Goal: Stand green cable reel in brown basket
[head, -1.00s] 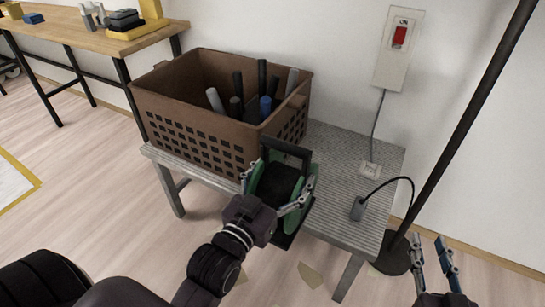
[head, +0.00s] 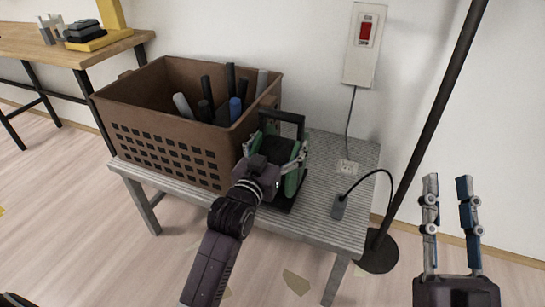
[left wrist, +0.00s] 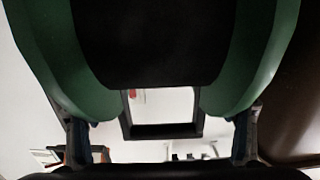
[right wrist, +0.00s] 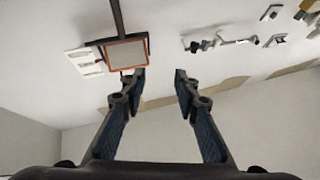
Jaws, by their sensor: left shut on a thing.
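The green cable reel (head: 294,182), with a black hub and a black frame handle, stands upright on the grey ribbed bench, just right of the brown basket. My left gripper (head: 274,160) is shut on the reel, with a finger on each side of it. The reel fills much of the left wrist view (left wrist: 75,70), its flanges between the fingers. The brown basket (head: 168,150) stands on the bench and holds several grey, black and blue rods at its right side; its left part looks empty. My right gripper (head: 449,205) is open and empty, right of the bench.
A black pole (head: 425,130) rises beyond the bench's right end. A red switch (head: 366,32) is on the wall.

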